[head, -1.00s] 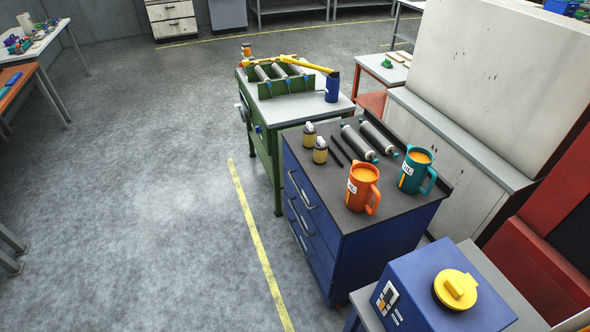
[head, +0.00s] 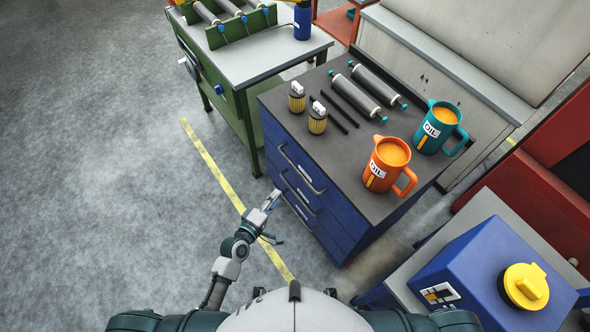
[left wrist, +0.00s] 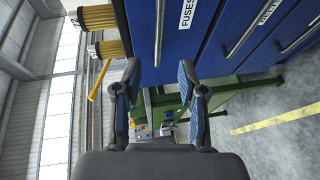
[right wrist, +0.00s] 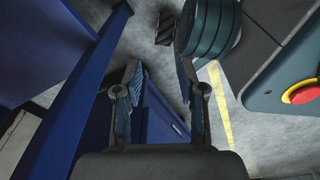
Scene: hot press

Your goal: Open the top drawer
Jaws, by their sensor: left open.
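The blue cabinet (head: 345,215) has several drawers, and all look shut. Its top drawer (head: 277,140) has a curved bar handle (head: 302,167). In the left wrist view the top drawer's handle (left wrist: 158,35) lies beside a FUSES label (left wrist: 187,12). My left gripper (head: 271,201) is open and empty, in front of the drawer fronts, lower than the top handle and apart from it as far as I can see. Its fingers (left wrist: 160,75) also show spread in the left wrist view. My right gripper (right wrist: 160,70) is open and empty beside blue surfaces; it is hidden in the head view.
On the cabinet top stand an orange jug (head: 390,165), a teal jug (head: 440,128), filters (head: 317,118) and rollers (head: 352,95). A green workbench (head: 240,105) adjoins at the back left. A blue box with a yellow cap (head: 525,286) stands at the right. Floor at left is clear.

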